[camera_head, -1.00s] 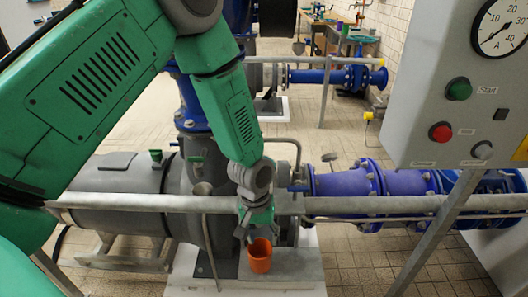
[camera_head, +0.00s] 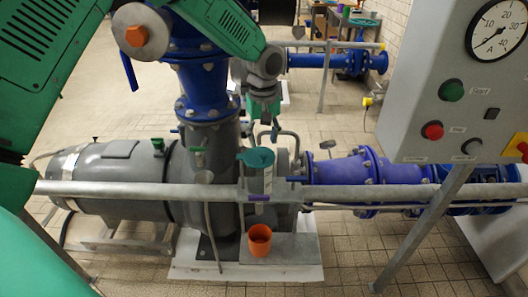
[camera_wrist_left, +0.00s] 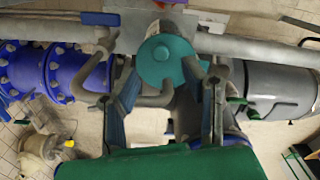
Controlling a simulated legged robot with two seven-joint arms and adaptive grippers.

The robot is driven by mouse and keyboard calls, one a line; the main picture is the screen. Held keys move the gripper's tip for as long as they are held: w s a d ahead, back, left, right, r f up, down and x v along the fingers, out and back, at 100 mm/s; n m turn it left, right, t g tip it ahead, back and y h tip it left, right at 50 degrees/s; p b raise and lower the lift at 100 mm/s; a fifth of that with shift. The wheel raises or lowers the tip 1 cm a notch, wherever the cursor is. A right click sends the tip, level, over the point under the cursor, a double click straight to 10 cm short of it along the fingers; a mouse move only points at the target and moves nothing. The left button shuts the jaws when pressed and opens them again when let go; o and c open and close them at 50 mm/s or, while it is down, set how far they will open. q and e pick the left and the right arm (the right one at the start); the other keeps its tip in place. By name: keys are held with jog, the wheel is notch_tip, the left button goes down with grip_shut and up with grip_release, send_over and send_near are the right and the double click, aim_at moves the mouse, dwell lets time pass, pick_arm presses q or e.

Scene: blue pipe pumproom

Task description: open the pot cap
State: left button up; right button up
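A teal round disc (camera_head: 256,158), which looks like the cap, sits over the grey pump body (camera_head: 210,150), behind the horizontal rail. What it rests on is hard to tell. It also shows in the left wrist view (camera_wrist_left: 165,62), between and beyond the fingers. My left gripper (camera_head: 266,122) is above the disc, pointing down. Its fingers are spread in the left wrist view (camera_wrist_left: 162,85), and nothing is seen clamped between them. My right gripper is out of view.
A grey rail (camera_head: 150,193) crosses in front of the pump, with a small purple piece (camera_head: 259,198) on it. Blue pipes (camera_head: 350,172) run right. A grey control box (camera_head: 455,90) with a gauge stands at the right. The tiled floor (camera_head: 330,270) is open.

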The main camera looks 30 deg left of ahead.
aim_at(263, 155)
pick_arm(q)
notch_tip(263, 155, down, 5)
jog(key=shift+f, duration=0.1)
dwell(0.3)
grip_shut()
